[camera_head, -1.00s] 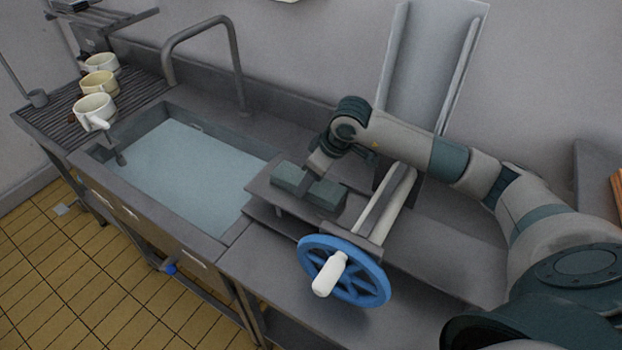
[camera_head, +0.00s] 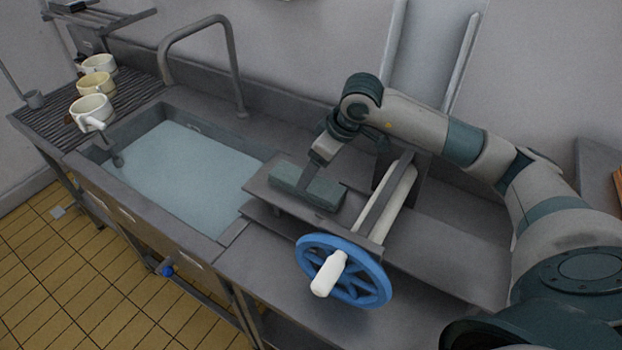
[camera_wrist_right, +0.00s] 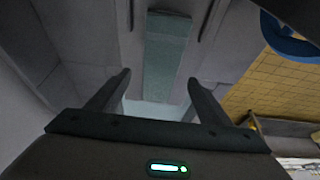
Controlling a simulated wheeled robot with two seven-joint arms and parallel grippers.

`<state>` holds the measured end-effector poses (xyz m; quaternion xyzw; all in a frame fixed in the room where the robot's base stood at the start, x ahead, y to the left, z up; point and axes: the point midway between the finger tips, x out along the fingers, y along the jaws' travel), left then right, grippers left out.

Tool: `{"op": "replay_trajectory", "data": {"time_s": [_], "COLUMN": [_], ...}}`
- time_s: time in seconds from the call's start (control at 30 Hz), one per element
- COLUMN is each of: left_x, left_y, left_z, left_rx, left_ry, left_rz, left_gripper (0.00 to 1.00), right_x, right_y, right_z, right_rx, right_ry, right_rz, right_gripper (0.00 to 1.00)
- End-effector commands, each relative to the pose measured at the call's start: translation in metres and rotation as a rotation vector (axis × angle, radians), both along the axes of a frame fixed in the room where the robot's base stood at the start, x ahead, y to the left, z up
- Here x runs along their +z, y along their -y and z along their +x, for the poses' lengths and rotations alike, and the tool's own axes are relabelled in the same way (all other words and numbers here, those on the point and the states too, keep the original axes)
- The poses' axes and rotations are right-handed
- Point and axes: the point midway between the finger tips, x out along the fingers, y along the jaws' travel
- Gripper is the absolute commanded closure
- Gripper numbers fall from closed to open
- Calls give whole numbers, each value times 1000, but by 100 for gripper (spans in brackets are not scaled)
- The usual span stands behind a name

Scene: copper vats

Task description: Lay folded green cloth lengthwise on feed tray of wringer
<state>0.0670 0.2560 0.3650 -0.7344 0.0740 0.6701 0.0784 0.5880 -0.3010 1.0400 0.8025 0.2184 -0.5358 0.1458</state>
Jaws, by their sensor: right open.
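The folded green cloth (camera_head: 318,191) lies flat on the feed tray (camera_head: 262,184) of the wringer, its long side running from the sink side toward the rollers (camera_head: 388,202). My right gripper (camera_head: 309,178) is just above the cloth and hides a small part of it. In the right wrist view the gripper (camera_wrist_right: 157,90) is open and empty, with the cloth (camera_wrist_right: 165,55) beyond its fingers, apart from them. The wringer's blue wheel (camera_head: 343,270) with a white handle faces the front. My left gripper is not in view.
A sink (camera_head: 185,175) with water lies left of the wringer, under a tall faucet (camera_head: 232,62). Mugs (camera_head: 93,109) stand on the ribbed drainboard at the far left. A tilted metal chute (camera_head: 430,55) rises behind the rollers. The counter right of the rollers is clear.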

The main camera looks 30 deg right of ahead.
Motion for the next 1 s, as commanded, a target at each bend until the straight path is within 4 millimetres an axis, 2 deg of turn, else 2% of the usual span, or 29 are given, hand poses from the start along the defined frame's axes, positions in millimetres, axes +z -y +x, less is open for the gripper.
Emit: {"op": "replay_trajectory", "data": {"time_s": [0.1, 0.4, 0.6, 1.0], "left_x": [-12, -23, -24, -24], "left_y": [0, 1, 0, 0], "left_z": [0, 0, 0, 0], "left_rx": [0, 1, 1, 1], "left_ry": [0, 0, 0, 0], "left_rz": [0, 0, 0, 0], "left_gripper": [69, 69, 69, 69], "right_x": [19, 58, 66, 66], "right_y": [5, 12, 14, 14], "right_z": [-7, -21, -24, -24], "right_rx": [-1, 1, 1, 1], "right_ry": [5, 2, 1, -1], "right_rz": [-2, 0, -1, -1], "right_gripper": [27, 27, 27, 27]}}
